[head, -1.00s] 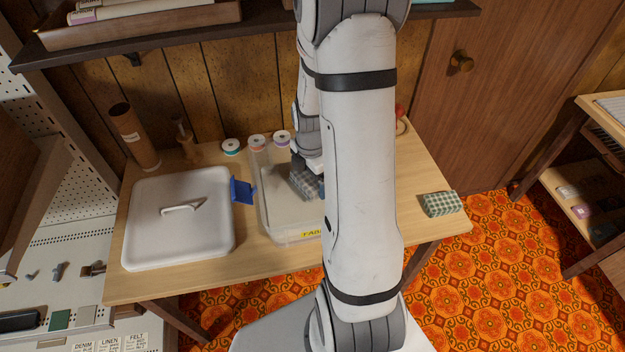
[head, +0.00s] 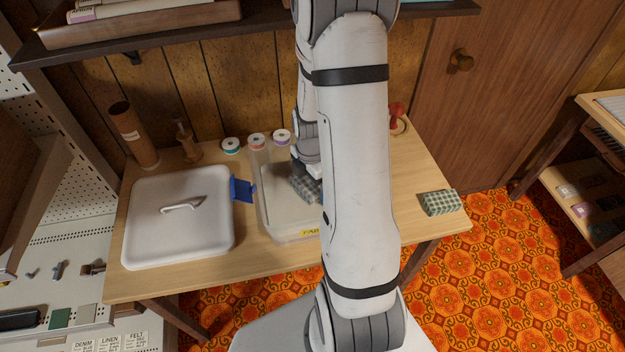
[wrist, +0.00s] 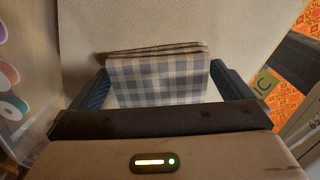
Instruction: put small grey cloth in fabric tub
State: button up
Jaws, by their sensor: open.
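The small grey cloth is a folded grey checked piece (head: 307,188); it also shows in the wrist view (wrist: 160,80). It is in or just over the clear fabric tub (head: 270,215), which has a yellow label on its front. In the wrist view my gripper (wrist: 165,88) has its two dark blue fingers on either side of the cloth, jaws open. Whether the cloth rests on the tub's floor I cannot tell. My arm hides the tub's right part and most of my gripper in the head view.
A white lid (head: 180,220) with a handle lies left of the tub, with a blue piece (head: 242,190) beside it. A green checked cloth (head: 438,203) lies at the table's right edge. Thread spools (head: 257,140) and a cardboard tube (head: 133,135) stand behind.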

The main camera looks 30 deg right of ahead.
notch_tip(320, 180, up, 11)
jog(key=s+a+r+m+t, duration=0.3)
jog(key=s+a+r+m, duration=0.8)
jog(key=m, duration=0.8)
jog(key=shift+s+a+r, duration=0.4)
jog(key=shift+s+r, duration=0.35)
jog(key=shift+r, duration=0.15)
